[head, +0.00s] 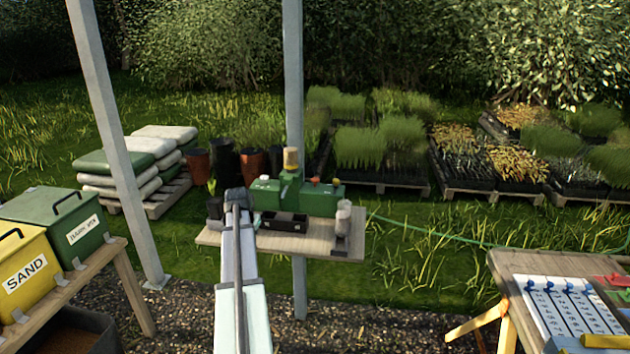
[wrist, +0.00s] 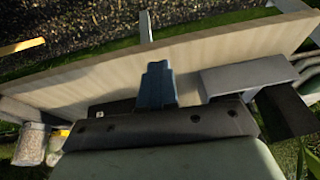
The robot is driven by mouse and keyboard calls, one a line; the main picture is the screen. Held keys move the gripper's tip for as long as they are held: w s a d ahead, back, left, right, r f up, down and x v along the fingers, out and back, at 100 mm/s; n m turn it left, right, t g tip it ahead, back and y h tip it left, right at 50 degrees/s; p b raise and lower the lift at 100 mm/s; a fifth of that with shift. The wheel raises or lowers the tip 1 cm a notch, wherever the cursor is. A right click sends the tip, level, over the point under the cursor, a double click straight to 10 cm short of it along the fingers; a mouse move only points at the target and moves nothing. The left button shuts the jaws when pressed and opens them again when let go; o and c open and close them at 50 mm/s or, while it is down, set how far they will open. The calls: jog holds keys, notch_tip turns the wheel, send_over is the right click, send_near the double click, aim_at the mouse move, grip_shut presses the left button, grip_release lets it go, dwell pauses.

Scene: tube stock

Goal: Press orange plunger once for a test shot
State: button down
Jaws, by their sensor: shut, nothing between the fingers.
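A green dosing device (head: 318,200) stands on the small wooden shelf (head: 340,252) in the head view. Small knobs sit on its top. One at the right end looks orange-red (head: 336,182), with a red one (head: 315,180) beside it; I cannot tell for certain which is the orange plunger. My gripper (head: 238,198) is at the device's left end, partly hidden by my own arm. In the wrist view my gripper's blue-grey fingers (wrist: 158,85) are together and empty, over the shelf board (wrist: 200,50). No plunger is clear in the wrist view.
A grey post (head: 293,90) rises behind. Yellow and green bins (head: 60,222) stand left.

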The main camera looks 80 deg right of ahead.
jog(key=s+d+r+m+h, duration=0.1)
jog(key=s+d+r+m, duration=0.1)
jog(key=s+d+r, duration=0.8)
notch_tip(320, 180, up, 12)
jog(key=n+t+y, duration=0.1)
jog(key=n+t, duration=0.6)
jog(key=t, duration=0.1)
send_over(317, 179)
jog(key=shift+s+a, duration=0.1)
jog(key=shift+a, duration=0.05)
jog(key=shift+f, duration=0.1)
jog(key=shift+f, duration=4.3)
